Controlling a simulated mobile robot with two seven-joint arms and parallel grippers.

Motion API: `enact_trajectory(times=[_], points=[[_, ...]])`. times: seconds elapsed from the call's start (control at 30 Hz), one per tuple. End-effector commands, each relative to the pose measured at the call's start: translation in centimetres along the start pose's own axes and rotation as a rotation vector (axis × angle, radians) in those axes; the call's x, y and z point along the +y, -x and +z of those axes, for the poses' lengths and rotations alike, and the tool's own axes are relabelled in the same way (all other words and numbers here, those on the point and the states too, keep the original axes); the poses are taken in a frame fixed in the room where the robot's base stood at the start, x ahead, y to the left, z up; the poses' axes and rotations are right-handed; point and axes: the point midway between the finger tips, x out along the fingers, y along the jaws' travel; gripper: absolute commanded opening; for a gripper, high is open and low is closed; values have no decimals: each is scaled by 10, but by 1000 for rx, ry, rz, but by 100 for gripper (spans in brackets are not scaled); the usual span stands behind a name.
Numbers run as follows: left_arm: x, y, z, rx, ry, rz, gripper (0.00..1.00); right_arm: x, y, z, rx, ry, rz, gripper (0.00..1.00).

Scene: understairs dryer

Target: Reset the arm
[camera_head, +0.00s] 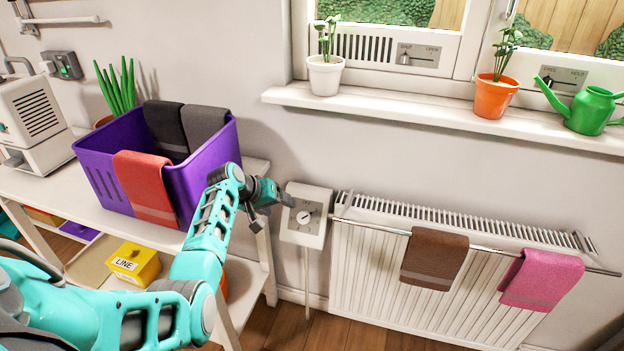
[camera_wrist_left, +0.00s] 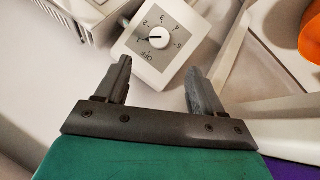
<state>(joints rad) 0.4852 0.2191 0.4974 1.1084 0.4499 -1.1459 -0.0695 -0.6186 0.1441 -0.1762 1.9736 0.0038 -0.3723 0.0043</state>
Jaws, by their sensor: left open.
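My left arm (camera_head: 212,231) reaches in from the lower left in the head view. Its gripper (camera_head: 277,205) is at the right side of the purple basket, just left of the white dial box (camera_head: 305,217). In the left wrist view the two dark fingers (camera_wrist_left: 157,88) stand apart with nothing between them. The dial box (camera_wrist_left: 161,42) shows beyond the fingertips, with a round knob and numbers. The gripper appears apart from the box. My right gripper is in neither view.
The purple basket (camera_head: 100,176) holds dark and red towels on a white shelf. Right of the dial box is a radiator (camera_head: 370,270) with a rail bearing a brown towel (camera_head: 434,258) and a pink towel (camera_head: 541,278). Pots and a green watering can (camera_head: 590,108) stand on the sill (camera_head: 440,118).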

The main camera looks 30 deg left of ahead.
Motion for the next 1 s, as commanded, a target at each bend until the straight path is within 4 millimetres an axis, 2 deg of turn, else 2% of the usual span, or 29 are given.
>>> enact_trajectory(times=[0.23, 0.37, 0.5, 0.67, 0.77, 0.9, 1.0], points=[[-3, 0, 4, 2, -12, -13, 68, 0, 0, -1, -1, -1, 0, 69], [-16, -3, 27, 22, -86, -83, 68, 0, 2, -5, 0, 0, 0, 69], [-29, -1, 73, 68, -253, -178, 68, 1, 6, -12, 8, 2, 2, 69], [-19, 9, 139, 125, -467, -205, 68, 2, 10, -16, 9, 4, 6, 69], [-2, 22, 185, 157, -583, -173, 68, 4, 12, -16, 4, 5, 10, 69], [32, 50, 251, 199, -707, -83, 68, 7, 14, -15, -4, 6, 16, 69], [57, 72, 289, 228, -757, -11, 68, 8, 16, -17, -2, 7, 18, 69]])
